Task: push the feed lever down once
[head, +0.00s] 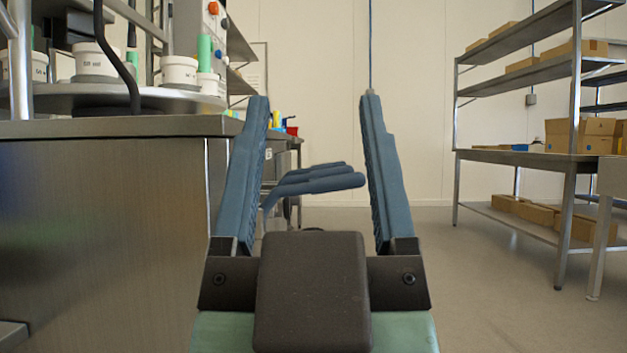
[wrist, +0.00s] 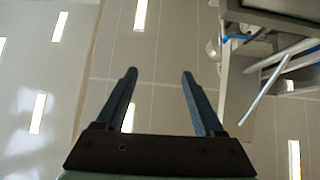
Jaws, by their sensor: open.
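My gripper (head: 315,97) is open in the middle of the head view, its two blue fingers wide apart and pointing up. Nothing is held between them. Blue-grey rounded bars (head: 322,183) show between the fingers, beyond the dark palm block; I cannot tell whether one is the feed lever. In the wrist view my gripper (wrist: 159,72) is also open and empty. A pale slanted rod (wrist: 265,90) sticks out at the right there, apart from the fingers; I cannot tell what it is. No lever is clearly identifiable.
A steel counter (head: 110,220) fills the left, carrying a round steel platform (head: 120,97) with white tubs (head: 97,62) and a black curved hose (head: 117,50). Steel shelving (head: 515,75) with cardboard boxes stands at the right. The floor (head: 480,270) between is clear. Ceiling lights (wrist: 38,113) show in the wrist view.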

